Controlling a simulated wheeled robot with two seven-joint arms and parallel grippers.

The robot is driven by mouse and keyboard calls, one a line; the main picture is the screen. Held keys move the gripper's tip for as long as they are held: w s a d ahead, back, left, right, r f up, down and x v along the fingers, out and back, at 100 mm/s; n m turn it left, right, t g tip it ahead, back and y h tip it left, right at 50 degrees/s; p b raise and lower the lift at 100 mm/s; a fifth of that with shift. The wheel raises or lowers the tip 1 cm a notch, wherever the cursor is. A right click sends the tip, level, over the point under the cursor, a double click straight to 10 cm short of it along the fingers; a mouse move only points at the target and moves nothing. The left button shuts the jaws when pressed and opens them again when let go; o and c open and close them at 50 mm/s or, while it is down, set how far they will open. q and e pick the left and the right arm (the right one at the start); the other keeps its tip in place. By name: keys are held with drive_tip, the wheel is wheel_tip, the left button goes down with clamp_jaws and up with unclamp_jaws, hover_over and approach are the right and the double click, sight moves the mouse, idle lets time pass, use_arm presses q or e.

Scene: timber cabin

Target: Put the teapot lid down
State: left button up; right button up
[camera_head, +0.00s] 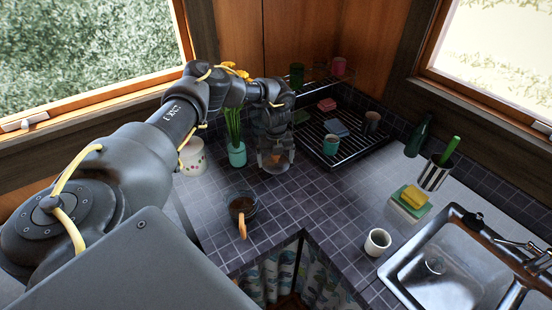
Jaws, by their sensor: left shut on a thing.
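My left arm reaches in from the left, and its gripper (275,161) points down over the tiled counter near the corner. It is shut on the teapot lid, which is small and mostly hidden by the fingers; an orange-brown bit shows between them. Whether the lid touches the counter I cannot tell. A glass teapot (241,205) with dark brown contents and an orange-tan handle stands open-topped on the counter, in front and to the left of the gripper. My right gripper is not in view.
A green plant in a teal pot (238,156) and a white spotted pot (193,157) stand left of the gripper. A dish rack (343,152) with cups stands behind right. A white cup (377,242) stands near the sink (440,268). The middle counter is clear.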

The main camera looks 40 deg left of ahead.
sight(276, 164)
use_arm(q)
drive_tip(key=shift+w+a+f, duration=0.1)
drive_tip(key=shift+w+f, duration=0.05)
drive_tip(key=shift+f, duration=0.05)
wheel_tip(276, 164, down, 3)
drive_tip(key=shift+w+a+f+p, duration=0.1)
drive_tip(key=shift+w+p, duration=0.05)
drive_tip(key=shift+p, duration=0.25)
drive_tip(key=shift+f, duration=0.1)
drive_tip(key=shift+f, duration=0.15)
drive_tip(key=o, duration=0.6)
drive_tip(key=shift+o, duration=0.2)
